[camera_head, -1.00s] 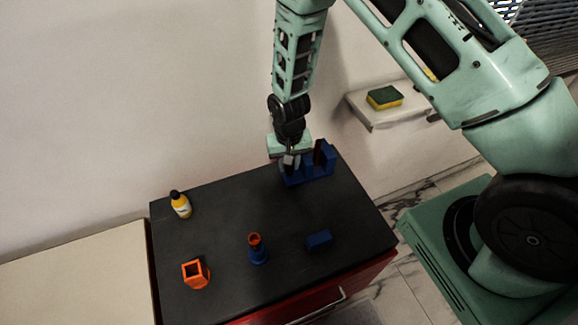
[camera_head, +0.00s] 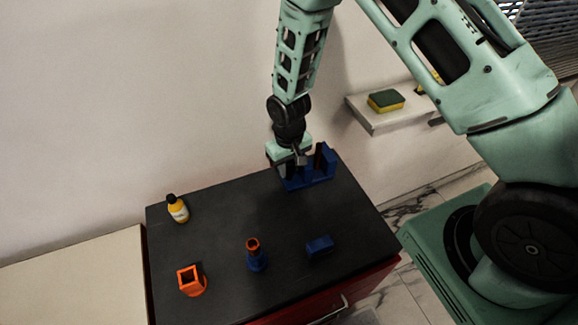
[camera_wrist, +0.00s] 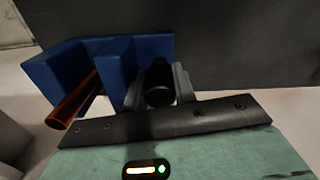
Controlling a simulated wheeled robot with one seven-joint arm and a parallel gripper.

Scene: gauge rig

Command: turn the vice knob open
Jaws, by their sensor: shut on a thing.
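The blue vice (camera_head: 326,172) stands at the back right of the black tabletop. It also fills the upper left of the wrist view (camera_wrist: 60,72). A reddish-brown bar (camera_wrist: 74,104) sits in it and sticks out toward the wrist camera; it shows dark in the head view (camera_head: 319,156). The round black vice knob (camera_wrist: 159,95) lies between my two grey fingers. My gripper (camera_wrist: 159,84) is shut on the knob, one finger on each side. In the head view my gripper (camera_head: 290,172) is at the vice's left end, and the knob is hidden there.
On the tabletop (camera_head: 215,245) are a yellow bottle (camera_head: 178,210), an orange square holder (camera_head: 191,281), a blue stand with an orange top (camera_head: 256,258) and a blue block (camera_head: 320,246). A wall shelf (camera_head: 385,118) holds a sponge (camera_head: 385,101). The table's middle is clear.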

